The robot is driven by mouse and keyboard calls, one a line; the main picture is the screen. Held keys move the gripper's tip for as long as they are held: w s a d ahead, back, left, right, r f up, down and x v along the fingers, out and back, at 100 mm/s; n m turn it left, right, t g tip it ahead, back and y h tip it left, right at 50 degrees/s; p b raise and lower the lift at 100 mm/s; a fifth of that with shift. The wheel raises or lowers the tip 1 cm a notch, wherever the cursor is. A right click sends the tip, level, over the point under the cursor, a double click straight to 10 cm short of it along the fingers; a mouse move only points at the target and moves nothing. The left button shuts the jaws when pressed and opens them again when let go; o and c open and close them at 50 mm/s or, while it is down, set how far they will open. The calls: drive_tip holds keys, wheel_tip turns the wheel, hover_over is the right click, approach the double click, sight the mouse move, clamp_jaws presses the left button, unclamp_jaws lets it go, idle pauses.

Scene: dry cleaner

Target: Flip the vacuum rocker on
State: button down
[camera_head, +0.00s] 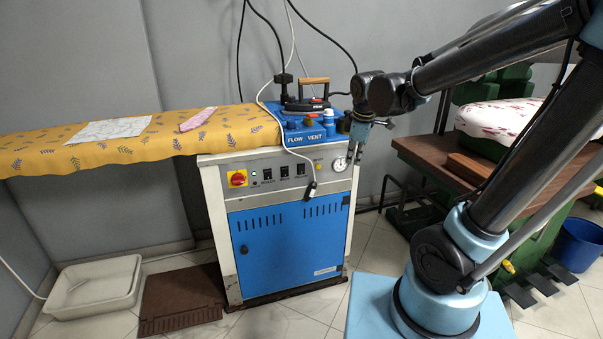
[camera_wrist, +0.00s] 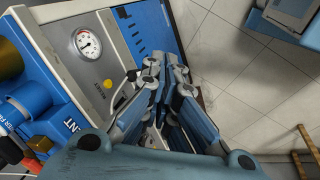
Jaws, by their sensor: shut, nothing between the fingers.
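The blue and cream pressing unit's front panel (camera_head: 222,178) carries several small dark rocker switches (camera_head: 284,171) in a row. Their labels are too small to read surely, so I cannot tell which is the vacuum rocker or how each is set. A small green light (camera_head: 254,172) glows left of the row. My gripper (camera_head: 352,158) is at the panel's right end, beside the pressure gauge (camera_head: 339,164), apart from the rockers. In the wrist view my gripper (camera_wrist: 165,68) is shut and empty, and the gauge (camera_wrist: 87,42) is at its upper left. The rockers are not visible there.
A red and yellow main switch (camera_head: 238,179) sits left of the rockers. A hanging white cable with a dark end (camera_head: 311,188) crosses the panel's right part. The iron (camera_head: 305,104) stands above, by the patterned ironing board (camera_head: 100,135). A brown table (camera_head: 425,153) stands at right.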

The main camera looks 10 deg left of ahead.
sight(301, 171)
drive_tip(key=a+f+n, duration=0.1)
drive_tip(key=a+n, duration=0.5)
drive_tip(key=a, duration=0.9)
drive_tip(key=shift+w+a+n+y, duration=0.25)
drive_tip(key=shift+w+n+y, duration=0.15)
drive_tip(key=shift+f, duration=0.1)
drive_tip(key=x, duration=0.3)
drive_tip(key=w+x, duration=0.1)
drive_tip(key=x, duration=0.3)
drive_tip(key=a+x, duration=0.1)
drive_tip(key=x, duration=0.3)
drive_tip(key=shift+w+r, duration=0.35)
drive_tip(key=shift+w+a+f, duration=0.1)
drive_tip(key=shift+w+a, duration=0.3)
drive_tip(key=shift+w, duration=0.35)
